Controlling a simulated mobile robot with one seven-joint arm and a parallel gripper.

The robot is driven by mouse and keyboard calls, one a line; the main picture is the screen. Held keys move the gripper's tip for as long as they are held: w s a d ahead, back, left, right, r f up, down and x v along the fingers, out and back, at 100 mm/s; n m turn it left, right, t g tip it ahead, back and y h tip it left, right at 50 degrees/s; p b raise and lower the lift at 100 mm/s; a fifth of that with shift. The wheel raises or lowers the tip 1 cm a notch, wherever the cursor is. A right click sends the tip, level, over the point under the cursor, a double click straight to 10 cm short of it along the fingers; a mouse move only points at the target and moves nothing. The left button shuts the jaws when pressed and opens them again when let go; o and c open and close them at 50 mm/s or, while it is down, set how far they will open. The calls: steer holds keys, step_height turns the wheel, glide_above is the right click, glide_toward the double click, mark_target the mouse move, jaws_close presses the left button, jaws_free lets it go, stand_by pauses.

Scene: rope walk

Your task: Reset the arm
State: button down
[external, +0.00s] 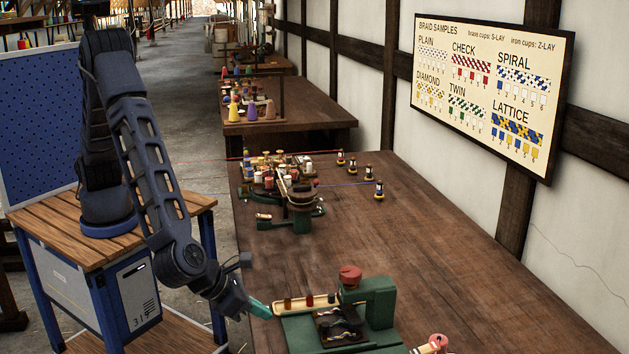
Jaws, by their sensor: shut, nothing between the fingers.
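My gripper (259,308) is at the lower middle of the external view, at the end of my dark arm. Its teal fingertips are shut with nothing visible between them. It points down and to the right, at the left edge of the wooden bench (400,240). The tips are close to the left end of a pale rail (305,302) on a green machine (375,302). I cannot tell whether they touch it. The rail carries a few small dark and red pegs. A red knob (350,274) tops the machine.
A second green device (290,222) and a cluster of spools (275,168) stand farther back on the bench. Small bobbins (379,190) stand to their right, with a blue thread. Coloured cones (252,108) stand on a farther table. The bench's middle right is clear. A braid sample board (490,90) hangs on the wall.

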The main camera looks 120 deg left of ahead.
stand_by(0.3)
steer(key=s+a+r+n+g+h, duration=0.1)
steer(key=s+a+r+n, duration=0.55)
steer(key=s+r, duration=0.5)
steer(key=s+a+r+n+g+h, duration=0.1)
steer(key=s+a+r+n, duration=0.55)
steer(key=s+r, duration=0.55)
steer(key=s+r+n+h, duration=0.1)
steer(key=s+n, duration=0.3)
steer(key=s, duration=0.6)
steer(key=s+a+r+n+t+h, duration=0.1)
steer(key=s+n, duration=0.3)
steer(key=s, duration=0.6)
steer(key=s+a+r+n+h, duration=0.1)
steer(key=s+r+n+h, duration=0.2)
steer(key=s, duration=0.7)
steer(key=shift+s+r+n, duration=0.15)
steer(key=shift+s+n, duration=0.05)
steer(key=shift+n, duration=0.4)
steer(key=shift+w+a, duration=0.1)
